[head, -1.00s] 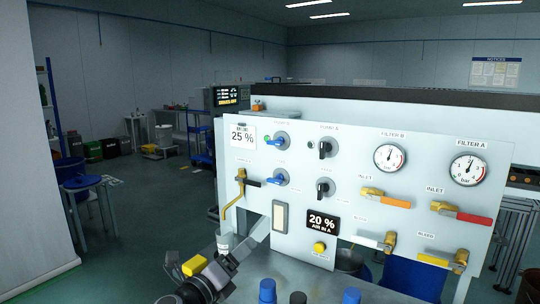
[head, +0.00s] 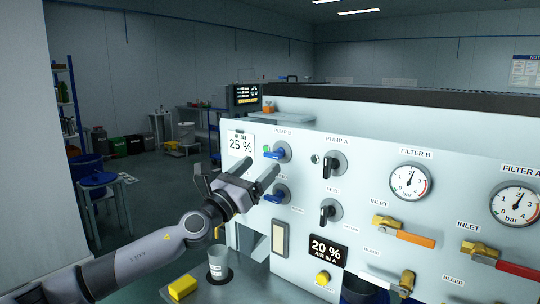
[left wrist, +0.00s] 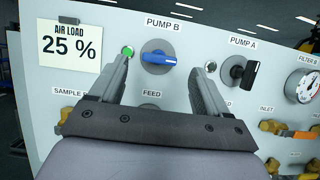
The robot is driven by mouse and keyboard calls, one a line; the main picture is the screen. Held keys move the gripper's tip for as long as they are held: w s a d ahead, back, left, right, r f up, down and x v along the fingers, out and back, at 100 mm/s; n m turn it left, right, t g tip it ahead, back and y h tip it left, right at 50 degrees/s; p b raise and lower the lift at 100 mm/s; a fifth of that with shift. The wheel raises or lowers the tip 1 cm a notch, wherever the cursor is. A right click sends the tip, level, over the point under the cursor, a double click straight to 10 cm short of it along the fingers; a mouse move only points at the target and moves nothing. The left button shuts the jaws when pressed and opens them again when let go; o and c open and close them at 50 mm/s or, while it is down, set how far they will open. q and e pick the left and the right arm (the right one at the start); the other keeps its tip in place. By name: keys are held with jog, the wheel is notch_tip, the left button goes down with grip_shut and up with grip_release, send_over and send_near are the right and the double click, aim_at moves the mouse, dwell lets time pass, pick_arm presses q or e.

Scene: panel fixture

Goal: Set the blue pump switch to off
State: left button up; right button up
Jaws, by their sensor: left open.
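The blue pump switch (head: 275,154) sits under the PUMP B label at the panel's upper left. Its blue handle lies about level, on a round grey plate; it also shows in the left wrist view (left wrist: 158,58). A green lamp (left wrist: 127,51) beside it looks lit. My left gripper (head: 258,167) is open and empty, in front of the panel just below and left of the switch in the head view. In the left wrist view its fingers stand either side of the switch, apparently short of it; contact cannot be told. My right gripper is out of view.
The black PUMP A switch (head: 331,164) is to the right. A second blue handle (head: 275,196) is just below, partly near my fingers. Yellow, orange and red valve handles and two gauges lie farther right. A cup (head: 218,262) and yellow block (head: 183,287) are below.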

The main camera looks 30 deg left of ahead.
aim_at(271, 156)
pick_arm(q)
jog(key=shift+p+x, duration=0.4)
jog(key=shift+x, duration=2)
jog(key=shift+f, duration=0.1)
jog(key=c, duration=1.1)
jog(key=shift+o, duration=0.2)
